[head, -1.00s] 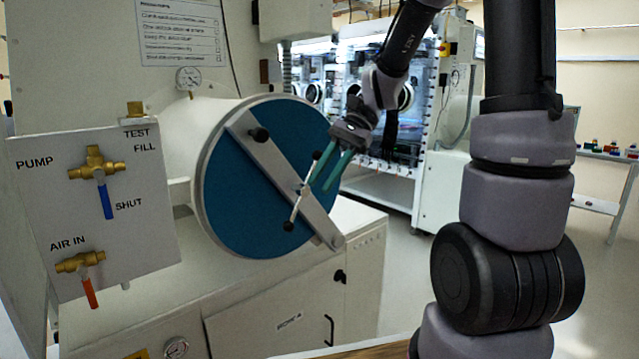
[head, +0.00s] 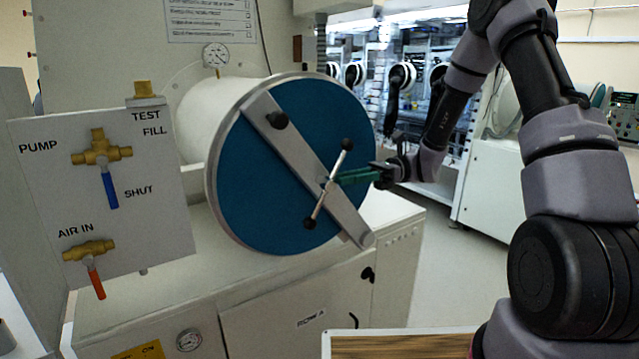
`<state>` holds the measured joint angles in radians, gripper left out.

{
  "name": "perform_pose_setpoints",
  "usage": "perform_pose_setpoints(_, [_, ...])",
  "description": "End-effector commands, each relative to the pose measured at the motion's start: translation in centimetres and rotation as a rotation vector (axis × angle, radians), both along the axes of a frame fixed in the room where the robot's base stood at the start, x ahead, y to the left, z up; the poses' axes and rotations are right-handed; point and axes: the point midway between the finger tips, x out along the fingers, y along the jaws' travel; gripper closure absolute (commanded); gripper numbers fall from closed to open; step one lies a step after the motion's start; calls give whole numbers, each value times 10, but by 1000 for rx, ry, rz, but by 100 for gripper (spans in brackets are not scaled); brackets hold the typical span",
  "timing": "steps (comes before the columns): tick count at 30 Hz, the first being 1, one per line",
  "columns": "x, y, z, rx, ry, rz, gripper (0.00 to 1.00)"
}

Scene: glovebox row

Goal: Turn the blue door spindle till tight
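The round blue door (head: 265,185) closes the end of a white cylinder in the head view. A grey clamp bar (head: 290,150) crosses it diagonally, with a black knob at its upper part. The door spindle (head: 319,203) is a thin silver cross handle on this bar, with black balls at its upper and lower ends. My gripper (head: 343,178) comes from the right, its green fingers level and pointing at the spindle's hub. The fingertips overlap the hub in the picture. Whether they touch or grip it, and how wide they are apart, I cannot tell.
A valve panel (head: 150,215) with a blue-handled and a red-handled valve stands left of the door. A pressure gauge (head: 215,55) is above the cylinder. A wooden tabletop (head: 400,346) lies at the bottom front. Open floor is to the right of the cabinet.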

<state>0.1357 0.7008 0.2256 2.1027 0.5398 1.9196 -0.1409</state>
Motion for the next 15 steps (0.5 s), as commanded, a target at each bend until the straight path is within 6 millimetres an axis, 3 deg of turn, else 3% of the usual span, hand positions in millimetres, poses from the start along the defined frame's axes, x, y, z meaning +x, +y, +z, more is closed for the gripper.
perform_pose_setpoints(6, [-19,39,0,-1,-1,4,72])
perform_pose_setpoints(15, [-30,64,0,-1,-2,1,72])
